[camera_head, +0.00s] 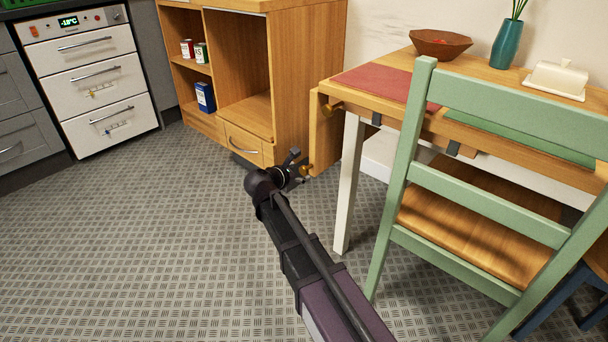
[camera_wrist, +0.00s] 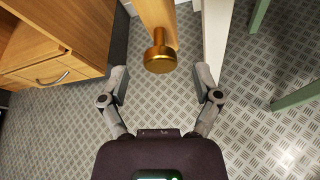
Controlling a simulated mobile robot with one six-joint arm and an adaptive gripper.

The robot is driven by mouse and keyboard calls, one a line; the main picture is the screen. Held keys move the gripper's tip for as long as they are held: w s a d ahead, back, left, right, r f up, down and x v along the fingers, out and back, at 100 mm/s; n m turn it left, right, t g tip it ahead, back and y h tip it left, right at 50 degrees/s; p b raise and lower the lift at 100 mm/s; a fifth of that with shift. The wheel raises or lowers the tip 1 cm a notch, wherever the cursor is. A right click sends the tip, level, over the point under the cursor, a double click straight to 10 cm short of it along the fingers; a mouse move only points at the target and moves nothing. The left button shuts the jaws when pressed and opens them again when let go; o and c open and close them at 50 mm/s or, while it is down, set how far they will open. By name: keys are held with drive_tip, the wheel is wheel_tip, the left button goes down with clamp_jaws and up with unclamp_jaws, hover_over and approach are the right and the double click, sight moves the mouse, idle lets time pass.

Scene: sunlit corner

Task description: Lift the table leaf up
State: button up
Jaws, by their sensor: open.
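The table leaf (camera_head: 325,138) is a wooden flap hanging down at the left end of the wooden table (camera_head: 480,72). A brass knob (camera_head: 306,170) sits near its lower edge. In the wrist view the knob (camera_wrist: 160,58) is large, at the end of the narrow wooden leaf (camera_wrist: 155,14). My gripper (camera_head: 293,165) is low beside the leaf. In the wrist view my gripper (camera_wrist: 162,82) is open, its fingers apart on either side, with the knob centred between and slightly ahead of the tips. I see no contact with the knob.
A white table leg (camera_head: 347,185) stands right of the leaf, also close in the wrist view (camera_wrist: 215,35). A wooden cabinet (camera_head: 305,80) is behind on the left. A green chair (camera_head: 490,200) stands at the table's front. The floor (camera_head: 150,240) to the left is clear.

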sight(302, 170)
drive_tip(key=shift+b+x, duration=0.35)
drive_tip(key=shift+x, duration=1.15)
clamp_jaws()
